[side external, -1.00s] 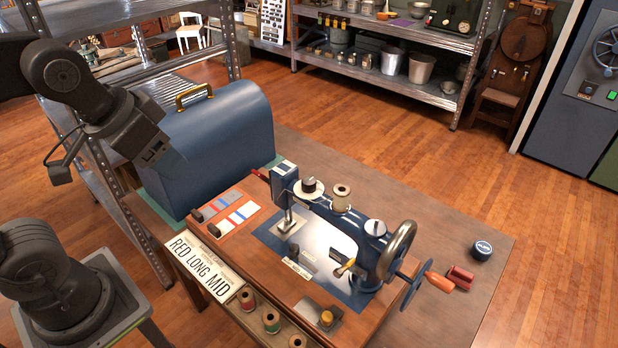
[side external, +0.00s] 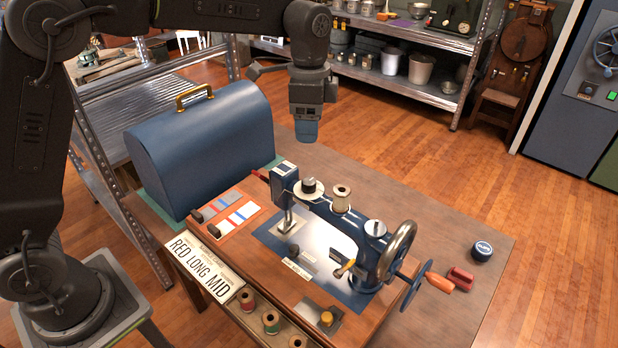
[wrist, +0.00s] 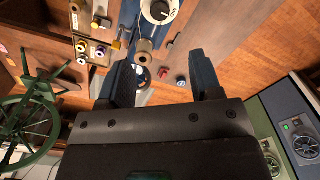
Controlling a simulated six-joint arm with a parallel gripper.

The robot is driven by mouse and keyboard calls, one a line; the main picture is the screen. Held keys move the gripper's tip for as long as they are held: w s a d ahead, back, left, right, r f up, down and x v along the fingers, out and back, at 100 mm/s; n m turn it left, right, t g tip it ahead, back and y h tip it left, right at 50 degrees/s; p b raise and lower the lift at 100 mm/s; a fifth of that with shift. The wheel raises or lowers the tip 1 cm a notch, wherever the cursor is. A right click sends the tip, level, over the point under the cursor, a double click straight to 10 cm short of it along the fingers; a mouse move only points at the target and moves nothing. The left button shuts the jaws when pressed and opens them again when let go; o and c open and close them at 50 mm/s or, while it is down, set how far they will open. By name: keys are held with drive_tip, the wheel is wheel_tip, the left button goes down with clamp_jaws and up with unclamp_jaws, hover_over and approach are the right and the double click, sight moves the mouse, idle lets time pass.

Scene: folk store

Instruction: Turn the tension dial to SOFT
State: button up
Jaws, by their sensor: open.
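The blue sewing machine (side external: 345,235) stands on the wooden table. On top of its arm is a dial with a dark knob on a white disc (side external: 309,188), left of a thread spool (side external: 341,196). The dial also shows at the top edge of the wrist view (wrist: 158,12), partly cut off; its lettering and setting are too small to read. My gripper (side external: 306,133) is above and behind the machine, pointing down, apart from the dial. In the wrist view its two fingers (wrist: 163,82) are spread with nothing between them.
A blue domed case (side external: 205,145) stands left of the machine. A crank handle (side external: 438,282), a red block (side external: 460,275) and a round tin (side external: 481,250) are at the right. The table behind the machine is clear.

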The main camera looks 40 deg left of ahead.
sight(309, 181)
wheel_tip(309, 181, down, 14)
drive_tip(key=shift+r, duration=0.15)
idle(0.3)
drive_tip(key=shift+c, duration=0.3)
drive_tip(key=c, duration=0.9)
drive_tip(key=shift+o, duration=0.2)
drive_tip(key=shift+n, duration=0.3)
drive_tip(key=n, duration=0.5)
drive_tip(key=shift+n, duration=0.3)
drive_tip(key=n, duration=0.5)
drive_tip(key=shift+n, duration=0.3)
